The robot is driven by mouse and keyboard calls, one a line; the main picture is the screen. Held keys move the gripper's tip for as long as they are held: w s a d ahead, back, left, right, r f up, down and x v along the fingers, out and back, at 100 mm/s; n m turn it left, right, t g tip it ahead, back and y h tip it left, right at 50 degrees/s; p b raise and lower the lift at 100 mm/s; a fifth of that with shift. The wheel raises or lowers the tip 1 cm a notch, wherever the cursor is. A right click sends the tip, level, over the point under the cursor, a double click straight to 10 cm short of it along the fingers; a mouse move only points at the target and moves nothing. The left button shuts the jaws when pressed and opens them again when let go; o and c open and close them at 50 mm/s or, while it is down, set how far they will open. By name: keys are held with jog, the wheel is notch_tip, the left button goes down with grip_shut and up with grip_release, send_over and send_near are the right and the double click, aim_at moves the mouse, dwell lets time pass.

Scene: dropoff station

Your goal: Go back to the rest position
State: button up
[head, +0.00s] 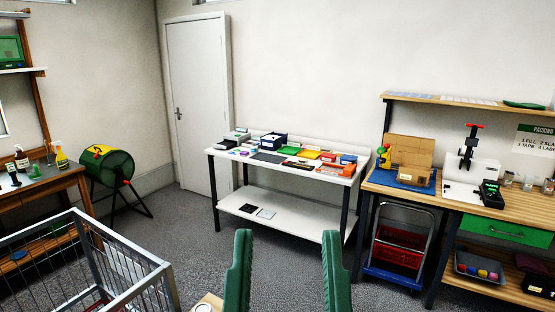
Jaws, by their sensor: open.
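My gripper (287,270) shows at the bottom middle of the head view. Its two green fingers stand upright and wide apart, and only floor shows between them. It is open and empty. The fingertips are apart from every object in view. The rest of my arm is out of the picture.
A white table (285,212) with several small items stands ahead. A wire cart (125,265) is close on the left, beside a green drum (108,168). A wooden packing bench (455,202) stands on the right. Grey floor (205,262) is clear before the table.

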notch_tip(320, 180, up, 27)
jog(key=p, duration=2.2)
jog(key=shift+w+a+f+y, duration=0.2)
jog(key=shift+w+a+y, duration=0.2)
jog(key=shift+w, duration=0.05)
